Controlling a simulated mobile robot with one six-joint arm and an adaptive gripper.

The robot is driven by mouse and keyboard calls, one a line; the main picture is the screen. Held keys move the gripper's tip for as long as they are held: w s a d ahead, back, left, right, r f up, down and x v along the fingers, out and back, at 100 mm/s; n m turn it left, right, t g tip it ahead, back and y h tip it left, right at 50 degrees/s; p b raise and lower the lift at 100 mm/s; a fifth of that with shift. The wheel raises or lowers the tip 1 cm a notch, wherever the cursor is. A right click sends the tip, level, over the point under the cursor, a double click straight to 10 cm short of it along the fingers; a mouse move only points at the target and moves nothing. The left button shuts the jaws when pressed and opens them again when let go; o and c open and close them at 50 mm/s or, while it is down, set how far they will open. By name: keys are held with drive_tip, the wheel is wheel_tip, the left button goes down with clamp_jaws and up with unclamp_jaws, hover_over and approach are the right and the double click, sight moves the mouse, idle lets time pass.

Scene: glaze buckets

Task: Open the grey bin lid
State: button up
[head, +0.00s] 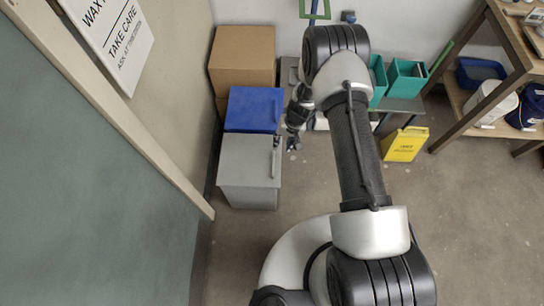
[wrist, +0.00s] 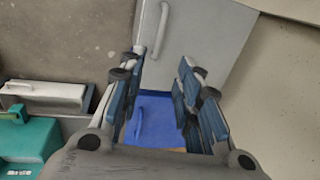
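The grey bin (head: 248,195) stands on the floor left of my arm. Its grey lid (head: 245,152) lies flat and shut on top, with a bar handle (head: 276,158) along its right edge. In the wrist view, the grey lid (wrist: 205,30) and its pale handle (wrist: 161,28) show beyond my fingertips. My gripper (head: 293,142) is just right of the bins, near the far end of the grey lid. In the wrist view, my gripper (wrist: 161,75) has its fingers spread, with nothing between them. It appears apart from the handle.
A blue-lidded bin (head: 253,110) stands directly behind the grey bin, with a cardboard box (head: 243,57) behind that. A wall and post close off the left. Teal buckets (head: 407,78) and a yellow sign (head: 405,145) stand to the right. Floor right of the grey bin is clear.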

sight(273, 162)
drive_tip(key=a+f+b, duration=0.1)
drive_tip(key=f, duration=0.4)
drive_tip(key=a+f+b, duration=0.1)
drive_tip(key=f+b, duration=0.1)
drive_tip(key=f, duration=0.3)
drive_tip(key=a+f+b, duration=0.1)
drive_tip(key=f+b, duration=0.1)
drive_tip(key=f, duration=0.4)
drive_tip(key=shift+a, duration=0.1)
clamp_jaws()
